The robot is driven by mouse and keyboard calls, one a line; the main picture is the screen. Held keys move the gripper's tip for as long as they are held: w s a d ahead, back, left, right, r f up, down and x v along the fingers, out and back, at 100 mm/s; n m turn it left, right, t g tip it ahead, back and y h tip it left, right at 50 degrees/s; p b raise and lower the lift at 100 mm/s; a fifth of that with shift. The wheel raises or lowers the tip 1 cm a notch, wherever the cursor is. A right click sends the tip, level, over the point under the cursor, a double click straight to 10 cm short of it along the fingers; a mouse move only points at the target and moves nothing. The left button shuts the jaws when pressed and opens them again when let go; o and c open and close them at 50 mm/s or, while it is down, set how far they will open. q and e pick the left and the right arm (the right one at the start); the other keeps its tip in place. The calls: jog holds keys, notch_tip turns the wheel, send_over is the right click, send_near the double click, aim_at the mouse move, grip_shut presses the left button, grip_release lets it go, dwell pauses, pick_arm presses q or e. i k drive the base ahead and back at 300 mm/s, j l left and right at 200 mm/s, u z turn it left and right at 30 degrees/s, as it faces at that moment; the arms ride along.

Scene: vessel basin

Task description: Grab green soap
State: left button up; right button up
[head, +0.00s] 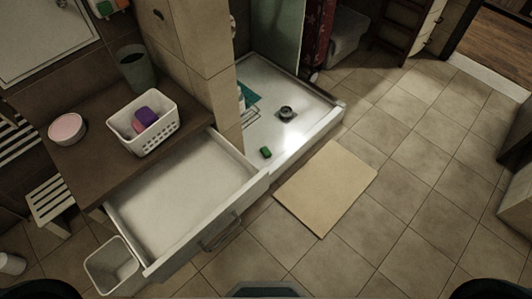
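A small green soap (266,152) lies at the near left end of the white shower tray (313,119), close to the corner by the open drawer. Neither of my grippers shows in the head view.
An open, empty-looking white drawer (180,205) juts out from the brown counter, left of the soap. On the counter stand a white basket (151,138) holding purple and reddish items, a pink-topped round container (67,129) and a dark cup (136,70). A beige mat (326,190) lies on open floor.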

aim_at(266, 152)
jog(key=i+l+u, duration=0.1)
jog(key=u, duration=0.3)
jog(key=i+l+u, duration=0.1)
jog(key=u, duration=0.3)
jog(key=i+l+u, duration=0.25)
jog(key=l, duration=0.3)
jog(key=l+u, duration=0.25)
jog(key=l, duration=0.3)
jog(key=i+l+u, duration=0.1)
jog(key=l, duration=0.6)
jog(key=i+l, duration=0.1)
jog(key=l, duration=0.6)
jog(key=l+u, duration=0.15)
jog(key=l, duration=0.6)
jog(key=i+l, duration=0.1)
jog(key=l, duration=1.3)
jog(key=i, duration=0.05)
